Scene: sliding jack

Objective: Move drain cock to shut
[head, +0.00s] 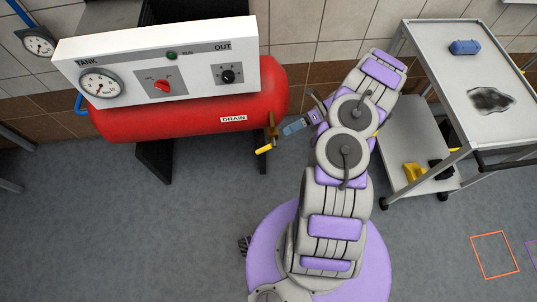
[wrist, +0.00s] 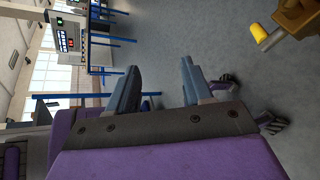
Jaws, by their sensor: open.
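The drain cock (head: 271,134) is a brass valve with a yellow-tipped lever (head: 263,149) at the right end of the red tank (head: 180,108), near the DRAIN label. In the head view the lever points down and to the left. In the wrist view the yellow tip (wrist: 258,33) and brass body (wrist: 298,18) show at the upper right. My gripper (head: 292,128) is close to the right of the cock in the head view. In the wrist view its two blue-grey fingers (wrist: 158,85) are apart with nothing between them. The cock lies outside the fingers.
A white panel (head: 200,62) with a gauge and knobs sits above the tank. A dark stand (head: 155,160) supports the tank. A grey trolley (head: 475,75) with a blue item (head: 464,47) stands at right. The floor in front of the tank is clear.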

